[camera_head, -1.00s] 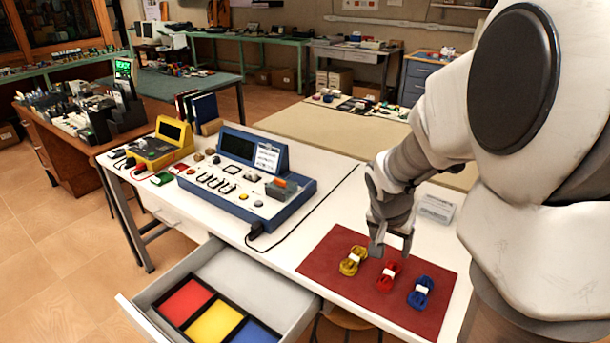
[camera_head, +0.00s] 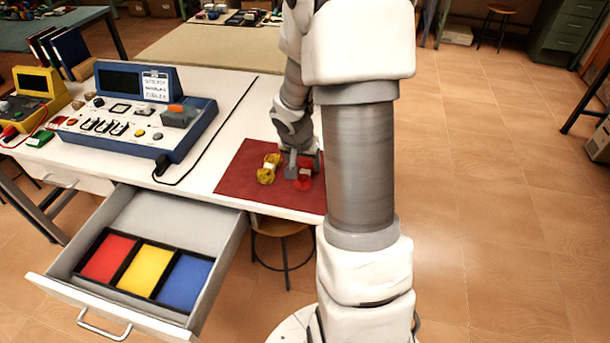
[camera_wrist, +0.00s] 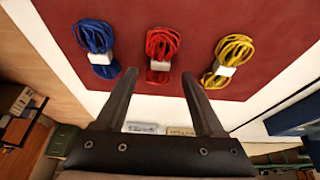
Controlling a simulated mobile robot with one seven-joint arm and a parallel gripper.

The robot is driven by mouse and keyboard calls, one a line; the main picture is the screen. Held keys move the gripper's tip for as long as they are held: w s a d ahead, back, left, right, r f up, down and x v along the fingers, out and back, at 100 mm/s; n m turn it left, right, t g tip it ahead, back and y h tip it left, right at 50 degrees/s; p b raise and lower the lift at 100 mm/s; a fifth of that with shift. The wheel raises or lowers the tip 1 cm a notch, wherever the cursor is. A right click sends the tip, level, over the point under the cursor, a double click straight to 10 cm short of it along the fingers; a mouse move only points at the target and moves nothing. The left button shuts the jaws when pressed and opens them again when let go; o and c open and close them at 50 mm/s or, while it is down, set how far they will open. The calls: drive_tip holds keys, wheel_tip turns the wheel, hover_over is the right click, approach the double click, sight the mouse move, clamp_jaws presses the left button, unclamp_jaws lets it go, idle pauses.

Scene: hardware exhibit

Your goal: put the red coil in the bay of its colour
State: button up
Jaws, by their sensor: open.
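The red coil (camera_head: 303,184) lies on the dark red mat (camera_head: 240,190), partly hidden by my gripper (camera_head: 304,165) in the head view. In the wrist view the red coil (camera_wrist: 161,46) with its white band lies just beyond and between the tips of my open, empty gripper (camera_wrist: 160,75). The yellow coil (camera_head: 268,169) lies beside it. The blue coil (camera_wrist: 95,38) shows in the wrist view but is hidden behind my arm in the head view. The red bay (camera_head: 107,259) is leftmost in the open drawer (camera_head: 215,240), beside the yellow bay (camera_head: 146,270) and blue bay (camera_head: 184,281).
A blue instrument console (camera_head: 150,110) stands on the white table behind the drawer, with a black cable (camera_head: 205,135) running across the tabletop. A yellow meter (camera_head: 35,95) is at the left. A stool (camera_head: 283,230) stands below the table edge.

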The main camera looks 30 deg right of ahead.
sight(305, 171)
drive_tip(key=b+x, duration=0.1)
drive_tip(key=x, duration=0.2)
drive_tip(key=shift+w+d+f, duration=0.1)
drive_tip(key=shift+w+f, duration=0.05)
drive_tip(key=shift+f, duration=0.2)
clamp_jaws()
